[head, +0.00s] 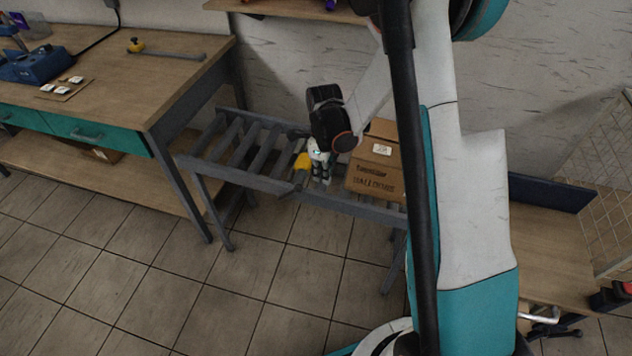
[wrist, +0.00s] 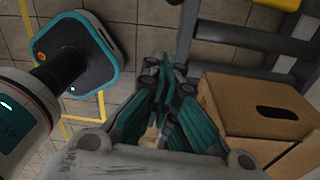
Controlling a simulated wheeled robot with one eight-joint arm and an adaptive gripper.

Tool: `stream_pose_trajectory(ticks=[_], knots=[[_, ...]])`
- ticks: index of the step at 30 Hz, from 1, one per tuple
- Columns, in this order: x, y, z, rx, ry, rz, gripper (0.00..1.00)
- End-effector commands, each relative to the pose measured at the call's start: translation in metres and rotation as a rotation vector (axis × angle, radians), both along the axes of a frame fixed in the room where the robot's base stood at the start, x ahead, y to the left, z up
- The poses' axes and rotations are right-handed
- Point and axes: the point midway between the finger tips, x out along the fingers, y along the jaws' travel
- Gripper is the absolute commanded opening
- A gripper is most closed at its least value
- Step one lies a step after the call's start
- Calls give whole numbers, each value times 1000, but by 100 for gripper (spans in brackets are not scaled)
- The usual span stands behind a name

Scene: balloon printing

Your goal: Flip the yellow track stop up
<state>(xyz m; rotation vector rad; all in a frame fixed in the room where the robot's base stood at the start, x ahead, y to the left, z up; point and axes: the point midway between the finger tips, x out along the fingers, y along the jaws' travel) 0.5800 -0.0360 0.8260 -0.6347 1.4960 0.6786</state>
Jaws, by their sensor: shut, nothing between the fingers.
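The yellow track stop (head: 302,161) sits at the near side of the grey roller track in the head view, on a dark bracket. Whether it is up or down is hard to tell. My gripper (head: 321,180) points down just right of the stop, between it and a cardboard box. In the wrist view my gripper (wrist: 165,67) has its fingers together with nothing between them.
The cardboard box (head: 376,180) stands on the roller track (head: 230,172), close right of my gripper; it also shows in the wrist view (wrist: 262,112). A wooden workbench (head: 130,85) is at left. Tiled floor (head: 260,290) lies open in front of the track.

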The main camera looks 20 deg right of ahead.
Motion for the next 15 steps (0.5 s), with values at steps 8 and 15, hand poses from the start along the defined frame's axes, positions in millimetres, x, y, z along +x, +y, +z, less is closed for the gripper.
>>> stream_pose_trajectory(ticks=[8,15], knots=[[-1,1,-37,0,0,1,0],[-2,1,-85,0,0,1,0]])
